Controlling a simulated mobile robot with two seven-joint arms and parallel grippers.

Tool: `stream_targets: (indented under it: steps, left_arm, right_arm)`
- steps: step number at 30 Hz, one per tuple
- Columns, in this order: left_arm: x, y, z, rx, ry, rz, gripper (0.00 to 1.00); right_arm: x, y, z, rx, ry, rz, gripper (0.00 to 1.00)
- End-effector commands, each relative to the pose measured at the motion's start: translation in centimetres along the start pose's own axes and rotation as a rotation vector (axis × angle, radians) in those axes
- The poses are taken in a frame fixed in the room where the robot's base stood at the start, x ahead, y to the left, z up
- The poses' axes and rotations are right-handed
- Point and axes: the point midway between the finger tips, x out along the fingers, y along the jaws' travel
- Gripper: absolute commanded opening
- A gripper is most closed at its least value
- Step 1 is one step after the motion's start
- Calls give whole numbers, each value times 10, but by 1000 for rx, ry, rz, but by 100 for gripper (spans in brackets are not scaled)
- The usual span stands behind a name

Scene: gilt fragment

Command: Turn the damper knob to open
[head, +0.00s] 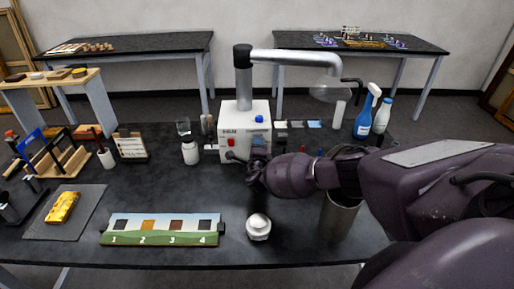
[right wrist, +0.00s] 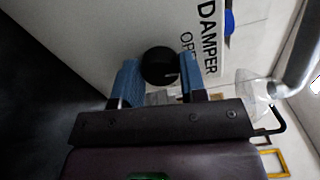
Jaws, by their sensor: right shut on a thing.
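The white extractor unit (head: 243,119) stands on the dark bench in the head view, with a metal duct rising from its top. In the right wrist view its panel (right wrist: 180,20) carries the words DAMPER and OP, the rest cut off. The black damper knob (right wrist: 159,66) sits beside that lettering, between the blue fingers of my right gripper (right wrist: 158,82), which is shut on it. In the head view my right gripper (head: 255,170) is at the front of the unit and hides the knob. My left gripper is not in view.
A numbered board (head: 162,239) lies in front. Blue spray bottle (head: 366,112) stands at right.

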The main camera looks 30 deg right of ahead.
Motion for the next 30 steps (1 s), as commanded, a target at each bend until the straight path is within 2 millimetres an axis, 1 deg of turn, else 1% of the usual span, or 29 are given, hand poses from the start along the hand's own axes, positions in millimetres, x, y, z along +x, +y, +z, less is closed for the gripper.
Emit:
stream_targets:
  steps: [6, 12, 27, 28, 30]
  left_arm:
    - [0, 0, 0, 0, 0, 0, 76]
    - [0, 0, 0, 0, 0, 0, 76]
    - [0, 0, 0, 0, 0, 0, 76]
    - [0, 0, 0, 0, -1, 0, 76]
    - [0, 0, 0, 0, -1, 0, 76]
  right_arm:
    - [1, -1, 0, -110, 1, -2, 15]
    - [1, -1, 0, -162, 1, -2, 15]
    - [1, -1, 0, -179, 1, -3, 15]
    - [1, -1, 0, -179, 1, -3, 42]
    - [1, -1, 0, -178, 1, -3, 53]
